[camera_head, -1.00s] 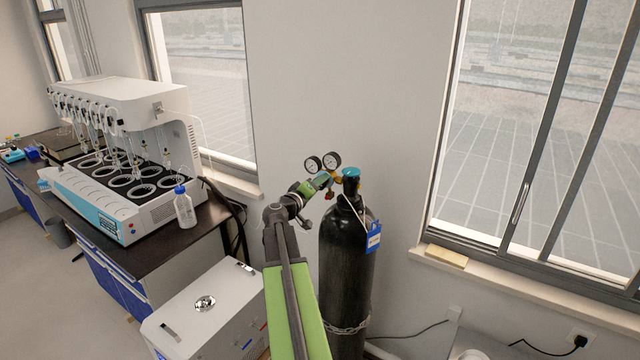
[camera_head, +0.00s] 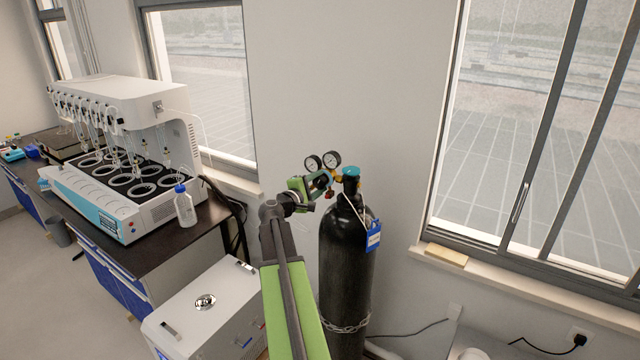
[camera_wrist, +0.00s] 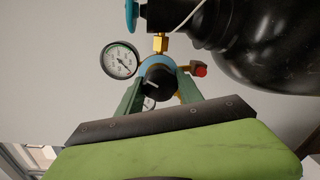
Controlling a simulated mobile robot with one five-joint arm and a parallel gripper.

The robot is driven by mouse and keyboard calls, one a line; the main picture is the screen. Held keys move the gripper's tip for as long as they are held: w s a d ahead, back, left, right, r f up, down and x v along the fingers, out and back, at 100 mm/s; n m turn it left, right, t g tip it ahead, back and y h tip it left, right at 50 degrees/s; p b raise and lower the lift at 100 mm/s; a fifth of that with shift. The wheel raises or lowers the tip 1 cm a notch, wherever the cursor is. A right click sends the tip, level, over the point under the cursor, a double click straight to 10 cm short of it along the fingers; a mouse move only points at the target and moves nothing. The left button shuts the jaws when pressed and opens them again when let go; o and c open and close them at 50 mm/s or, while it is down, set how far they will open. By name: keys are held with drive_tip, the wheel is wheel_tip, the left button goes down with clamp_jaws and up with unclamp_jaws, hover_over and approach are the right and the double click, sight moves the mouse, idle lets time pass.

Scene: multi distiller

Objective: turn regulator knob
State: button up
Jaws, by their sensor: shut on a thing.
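The regulator, with two round gauges (camera_head: 322,161), sits at the top of the black gas cylinder (camera_head: 345,270). In the wrist view the black regulator knob (camera_wrist: 157,80) faces me, between the two green fingers of my gripper (camera_wrist: 160,88). My gripper is shut on the knob, one finger on each side. In the head view my gripper (camera_head: 318,184) reaches the regulator from the left, and the knob is hidden there. One gauge (camera_wrist: 120,60) shows clearly in the wrist view; the other is mostly hidden behind the knob and gripper.
A teal valve handwheel (camera_head: 351,172) tops the cylinder, and a blue tag (camera_head: 374,236) hangs on it. A chain (camera_head: 345,326) circles its lower part. The white distiller (camera_head: 125,150) and a bottle (camera_head: 184,207) stand on the left bench. A white box (camera_head: 205,310) is below.

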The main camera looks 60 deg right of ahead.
drive_tip(key=shift+a+f+n+g, duration=0.1)
drive_tip(key=shift+n+g, duration=0.05)
drive_tip(key=shift+n, duration=0.85)
drive_tip(key=shift+f+n+g, duration=0.1)
drive_tip(key=shift+n+g, duration=0.05)
drive_tip(key=shift+n, duration=0.85)
drive_tip(key=o, duration=1.1)
drive_tip(key=shift+c, duration=0.2)
drive_tip(key=shift+o, duration=1.4)
drive_tip(key=shift+r, duration=0.1)
drive_tip(key=a, duration=1.7)
drive_tip(key=shift+w+a+r+p, duration=0.15)
drive_tip(key=shift+w+r+p, duration=0.25)
drive_tip(key=shift+r, duration=0.05)
